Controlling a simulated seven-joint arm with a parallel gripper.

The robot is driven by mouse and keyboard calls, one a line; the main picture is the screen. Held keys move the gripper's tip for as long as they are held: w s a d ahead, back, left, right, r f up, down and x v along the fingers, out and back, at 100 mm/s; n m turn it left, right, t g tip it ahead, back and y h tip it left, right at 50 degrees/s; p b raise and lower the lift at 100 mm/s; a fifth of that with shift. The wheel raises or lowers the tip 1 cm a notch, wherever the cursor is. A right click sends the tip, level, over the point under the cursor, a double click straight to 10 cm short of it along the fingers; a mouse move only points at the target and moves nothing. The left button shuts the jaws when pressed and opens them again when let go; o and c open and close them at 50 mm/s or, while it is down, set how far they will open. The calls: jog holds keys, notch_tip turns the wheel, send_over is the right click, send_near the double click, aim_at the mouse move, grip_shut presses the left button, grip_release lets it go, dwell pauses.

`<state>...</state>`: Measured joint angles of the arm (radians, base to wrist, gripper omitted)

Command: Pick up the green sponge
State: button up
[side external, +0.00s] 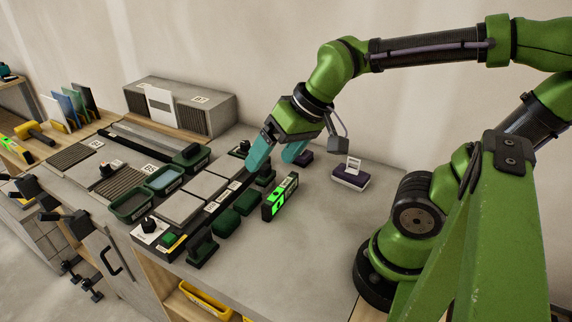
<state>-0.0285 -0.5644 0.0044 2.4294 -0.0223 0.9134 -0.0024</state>
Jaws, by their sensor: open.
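Several dark green blocks lie in a row on the grey worktop, right of the tile bed; one sponge-like dark green block (226,222) is near the front and another green block (247,202) sits just behind it. I cannot tell for sure which is the green sponge. My gripper (278,158) has two teal fingers spread apart and pointing down. It hangs above the back part of the worktop, behind and above these blocks, with nothing seen between the fingers. The left finger hides part of the area behind it.
A black level with a bright green display (280,200) stands right of the blocks. Grey tiles (180,207) and green-rimmed trays (132,203) are to the left. A purple-based block (350,177) lies at right. The worktop's front right is clear.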

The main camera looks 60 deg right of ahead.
jog(key=w+a+f+n+g+h, duration=0.25)
jog(key=w+f+g, duration=0.3)
jog(key=w, duration=0.65)
jog(key=n, duration=0.1)
send_over(225, 217)
jog(key=shift+y, duration=0.25)
notch_tip(225, 217, down, 10)
jog(key=shift+s+a+f, duration=0.15)
jog(key=shift+f, duration=3.15)
jog(key=c, duration=0.7)
